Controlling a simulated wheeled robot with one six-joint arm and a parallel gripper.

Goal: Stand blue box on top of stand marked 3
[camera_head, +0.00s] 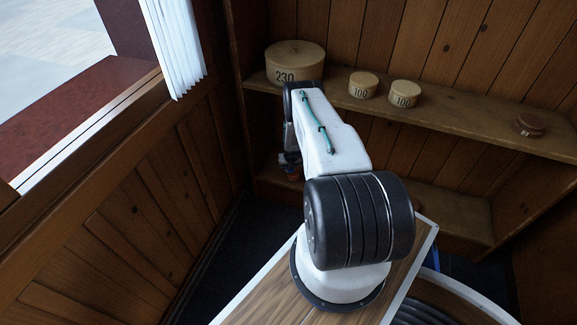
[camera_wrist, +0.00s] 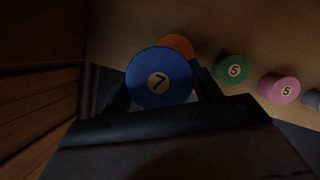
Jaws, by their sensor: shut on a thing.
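The blue box (camera_wrist: 160,77) is a round turned piece with a pale disc marked 7 on top. In the wrist view it sits between the two fingers of my gripper (camera_wrist: 163,92), which is shut on it. In the head view my gripper is mostly hidden behind my arm, low by the shelves at the left. An orange round piece (camera_wrist: 178,43) shows partly behind the blue box; its mark is hidden. No mark 3 is readable in either view.
Right of the blue box are a green piece (camera_wrist: 232,68) marked 5, a pink piece (camera_wrist: 279,88) marked 5 and a grey piece (camera_wrist: 312,99). The upper shelf (camera_head: 450,118) holds boxes marked 230 (camera_head: 296,62), 100 (camera_head: 363,84) and 100 (camera_head: 405,93), plus a brown piece (camera_head: 530,125).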

